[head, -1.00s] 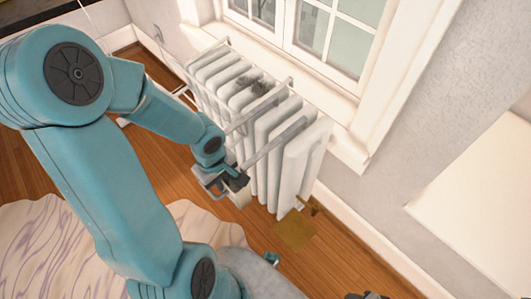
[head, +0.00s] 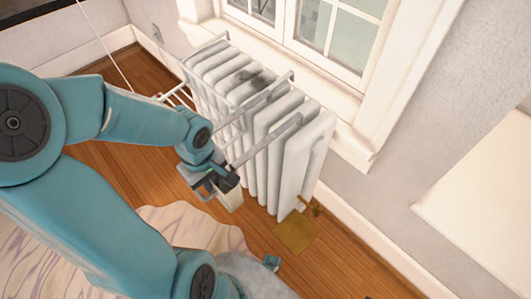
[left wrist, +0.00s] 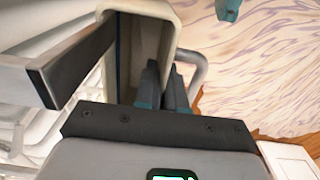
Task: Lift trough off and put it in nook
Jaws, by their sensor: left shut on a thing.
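The trough (head: 233,199) is a small cream, open-topped container in front of the white radiator (head: 306,160). In the left wrist view, the trough's rim (left wrist: 168,12) and hollow inside show close up. My left gripper (head: 222,182) is shut on a trough wall; its fingers also show in the left wrist view (left wrist: 165,88). Most of the trough is hidden behind the gripper in the head view. I cannot tell whether it still touches the rack's bars. I cannot make out the nook.
A white rack (head: 247,150) with bars hooks over the radiator, close beside the gripper. A brass-coloured plate (head: 296,235) lies by the radiator's near foot. A pale patterned rug (head: 190,226) covers floor at lower left. A white surface (head: 485,190) stands right.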

